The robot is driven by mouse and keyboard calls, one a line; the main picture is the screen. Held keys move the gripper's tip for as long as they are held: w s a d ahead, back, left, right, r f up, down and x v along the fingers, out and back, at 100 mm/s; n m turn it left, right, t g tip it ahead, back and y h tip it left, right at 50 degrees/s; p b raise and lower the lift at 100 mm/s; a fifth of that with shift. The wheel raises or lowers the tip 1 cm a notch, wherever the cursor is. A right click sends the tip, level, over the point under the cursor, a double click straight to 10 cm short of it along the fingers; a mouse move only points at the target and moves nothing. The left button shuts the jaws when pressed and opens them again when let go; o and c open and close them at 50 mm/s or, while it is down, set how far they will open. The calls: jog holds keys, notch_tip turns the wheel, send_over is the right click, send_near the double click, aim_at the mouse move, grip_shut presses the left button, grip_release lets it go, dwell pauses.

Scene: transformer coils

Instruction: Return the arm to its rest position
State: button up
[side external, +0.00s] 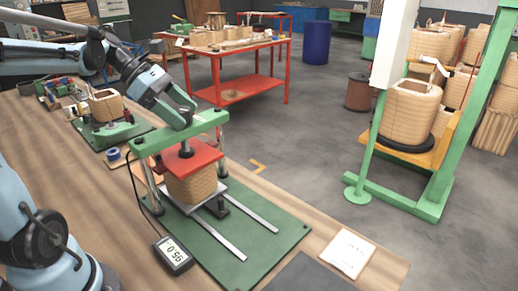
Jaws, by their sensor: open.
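My arm reaches in from the upper left, and its end with my gripper (181,117) is at the top of the green press. The gripper is open, but its fingertips are hard to make out against the crossbar (212,122). I cannot tell whether it touches the press. Under the crossbar, a red plate (205,156) lies on top of a tan wound coil (192,188). The coil stands on a pale plate above the green base (270,237), between the posts. No rest position is marked in view.
A meter (173,254) lies by the press, and a white paper (347,254) lies near the bench edge. Another coil (105,105) stands on a green fixture behind. A green frame (433,200) with a large coil (410,113) stands right. A red table (240,93) is at the back.

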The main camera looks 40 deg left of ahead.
jog(key=shift+n, duration=0.4)
jog(key=v, duration=1.2)
jog(key=d+m+g+y, duration=0.1)
jog(key=m, duration=0.7)
jog(key=w+d+m+g, duration=0.1)
jog(key=m, duration=0.8)
jog(key=w+d+r+m+g+y, duration=0.1)
jog(key=m, duration=0.7)
jog(key=shift+w+m+g+y, duration=0.25)
jog(key=shift+m+g+y, duration=0.05)
jog(key=shift+m, duration=0.1)
jog(key=n, duration=0.4)
jog(key=s+a+n+t+h, duration=0.1)
jog(key=n, duration=0.7)
jog(key=shift+s+a+f+n+t+h, duration=0.15)
jog(key=shift+f+n+t+h, duration=0.15)
jog(key=shift+t, duration=0.1)
